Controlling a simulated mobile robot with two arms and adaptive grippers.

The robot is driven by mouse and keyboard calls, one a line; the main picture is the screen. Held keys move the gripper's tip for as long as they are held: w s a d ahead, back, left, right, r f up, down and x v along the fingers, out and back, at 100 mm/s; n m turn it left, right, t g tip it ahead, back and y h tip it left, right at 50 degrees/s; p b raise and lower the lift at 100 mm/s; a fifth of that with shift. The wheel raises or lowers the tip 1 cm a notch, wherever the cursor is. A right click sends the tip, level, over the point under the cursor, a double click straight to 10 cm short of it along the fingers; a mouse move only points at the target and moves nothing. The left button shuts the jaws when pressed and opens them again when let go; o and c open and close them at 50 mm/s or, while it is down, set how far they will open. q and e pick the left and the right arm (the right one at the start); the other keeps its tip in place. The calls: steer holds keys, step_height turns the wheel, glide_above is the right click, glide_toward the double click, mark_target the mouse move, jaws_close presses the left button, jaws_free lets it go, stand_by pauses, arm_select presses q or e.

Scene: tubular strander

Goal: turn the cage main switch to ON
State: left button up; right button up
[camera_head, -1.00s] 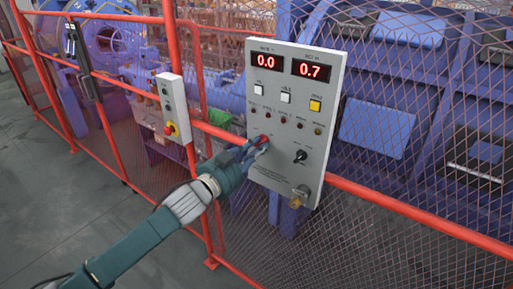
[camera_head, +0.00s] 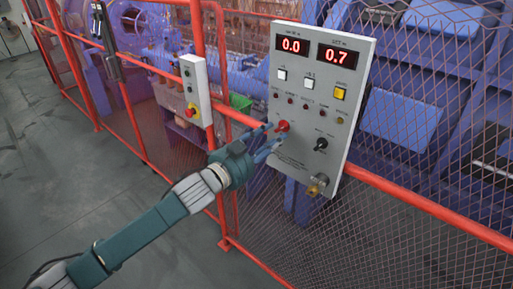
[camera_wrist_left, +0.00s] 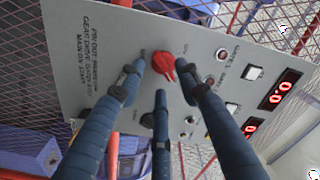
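The grey control panel (camera_head: 335,75) hangs on the fence. A red rotary knob (camera_head: 283,126) sits at its lower left, and I take it as the main switch. It also shows in the left wrist view (camera_wrist_left: 163,65); I cannot read its ON or OFF marks. My left gripper (camera_head: 268,142) is just in front of the panel, beside and slightly below the red knob. In the left wrist view its fingers (camera_wrist_left: 160,85) are spread, with the knob in sight between the two upper ones. Nothing is held, and contact cannot be told. My right gripper is not in view.
The panel also carries a black knob (camera_head: 320,144), a yellow button (camera_head: 340,93) and a brass lock-like part (camera_head: 318,185). A smaller box with a red stop button (camera_head: 191,110) hangs to the left. A red fence rail (camera_head: 420,205) runs past the panel.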

arm_select(q)
steer(key=v, duration=0.9)
steer(key=shift+s, duration=0.15)
steer(key=shift+a, duration=0.1)
